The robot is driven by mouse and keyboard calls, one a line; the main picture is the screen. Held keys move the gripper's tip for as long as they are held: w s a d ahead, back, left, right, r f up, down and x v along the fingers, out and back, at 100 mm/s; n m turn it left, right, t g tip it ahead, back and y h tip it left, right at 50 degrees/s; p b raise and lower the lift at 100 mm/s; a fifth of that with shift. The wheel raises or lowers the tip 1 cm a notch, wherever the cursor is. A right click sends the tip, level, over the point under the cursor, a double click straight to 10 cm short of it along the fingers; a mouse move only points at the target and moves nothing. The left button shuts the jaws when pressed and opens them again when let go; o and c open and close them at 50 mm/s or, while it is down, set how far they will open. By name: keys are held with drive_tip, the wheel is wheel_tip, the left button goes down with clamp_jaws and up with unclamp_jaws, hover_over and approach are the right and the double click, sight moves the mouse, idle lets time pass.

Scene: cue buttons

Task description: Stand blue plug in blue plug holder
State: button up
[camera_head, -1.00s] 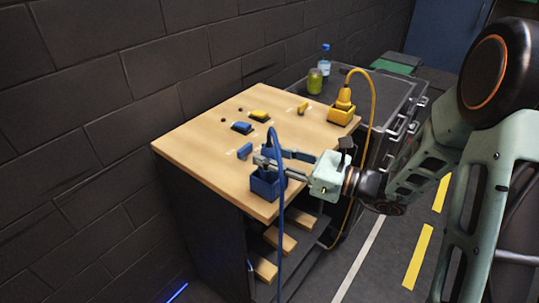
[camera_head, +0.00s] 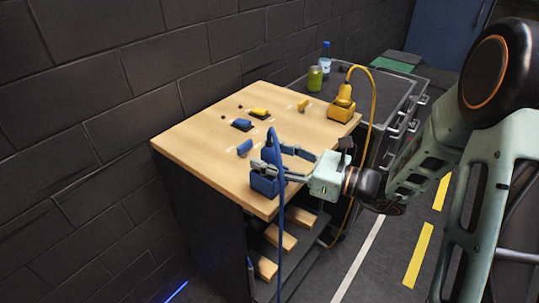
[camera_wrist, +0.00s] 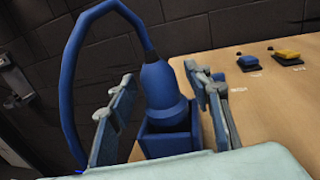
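The blue plug (camera_wrist: 163,95) stands upright in the blue plug holder (camera_wrist: 165,145) in the wrist view, with its cable arching up and over to the left. In the head view the blue holder (camera_head: 265,183) sits at the table's front corner, and the plug (camera_head: 269,155) shows above it. My gripper (camera_wrist: 163,90) is open, with one finger on each side of the plug and a visible gap to it. The gripper (camera_head: 280,160) also shows in the head view, partly overlapping the plug. The plug's lower end is hidden inside the holder.
The wooden table top (camera_head: 205,145) bears blue and yellow buttons (camera_head: 242,125) and a blue switch (camera_head: 244,147). A yellow plug (camera_head: 344,95) stands in a yellow holder (camera_head: 341,112) at the right. A green jar (camera_head: 315,79) and a bottle (camera_head: 326,57) stand on a dark cart behind.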

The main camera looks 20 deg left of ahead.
drive_tip(key=shift+d, duration=0.1)
drive_tip(key=s+d, duration=0.2)
drive_tip(key=d, duration=0.9)
drive_tip(key=shift+s+d, duration=0.15)
drive_tip(key=shift+d, duration=0.2)
